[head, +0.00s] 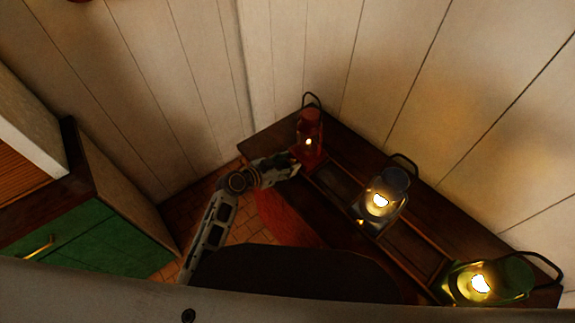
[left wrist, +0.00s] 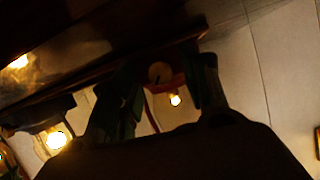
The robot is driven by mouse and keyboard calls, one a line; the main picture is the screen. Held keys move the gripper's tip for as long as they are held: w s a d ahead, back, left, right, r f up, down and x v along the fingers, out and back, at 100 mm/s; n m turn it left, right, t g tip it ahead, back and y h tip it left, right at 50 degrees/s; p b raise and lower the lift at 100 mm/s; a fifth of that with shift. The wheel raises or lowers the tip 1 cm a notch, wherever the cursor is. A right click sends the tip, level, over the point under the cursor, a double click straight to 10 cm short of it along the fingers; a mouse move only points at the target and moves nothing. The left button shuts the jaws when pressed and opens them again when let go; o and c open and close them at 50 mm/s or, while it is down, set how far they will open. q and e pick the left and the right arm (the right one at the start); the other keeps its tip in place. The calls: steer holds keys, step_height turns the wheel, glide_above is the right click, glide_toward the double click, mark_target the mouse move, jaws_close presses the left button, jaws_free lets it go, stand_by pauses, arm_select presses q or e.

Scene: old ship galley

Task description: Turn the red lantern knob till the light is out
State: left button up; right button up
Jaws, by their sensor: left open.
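The red lantern (head: 310,146) stands at the far left end of the dark wooden bench, with a small glow in its glass, smaller than in the other lanterns. My left gripper (head: 294,163) is at the lower left of its base. In the left wrist view the lantern appears upside down, with its lit flame (left wrist: 175,100) between my fingers. A round pale knob (left wrist: 160,72) shows on its red base, between the open fingers of my left gripper (left wrist: 163,76). I cannot tell whether either finger touches the knob. My right gripper is not in view.
A blue-grey lantern (head: 393,181) and a green lantern (head: 519,276), both brightly lit, stand further right along the bench (head: 437,207). Plank walls rise behind the bench. A green cabinet (head: 97,243) stands at the left, with tiled floor between.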

arm_select(q)
steer(key=shift+w+d, duration=0.15)
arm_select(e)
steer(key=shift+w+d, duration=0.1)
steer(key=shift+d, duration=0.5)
arm_select(q)
steer(key=c, duration=1)
jaws_close()
steer(key=shift+f, duration=0.1)
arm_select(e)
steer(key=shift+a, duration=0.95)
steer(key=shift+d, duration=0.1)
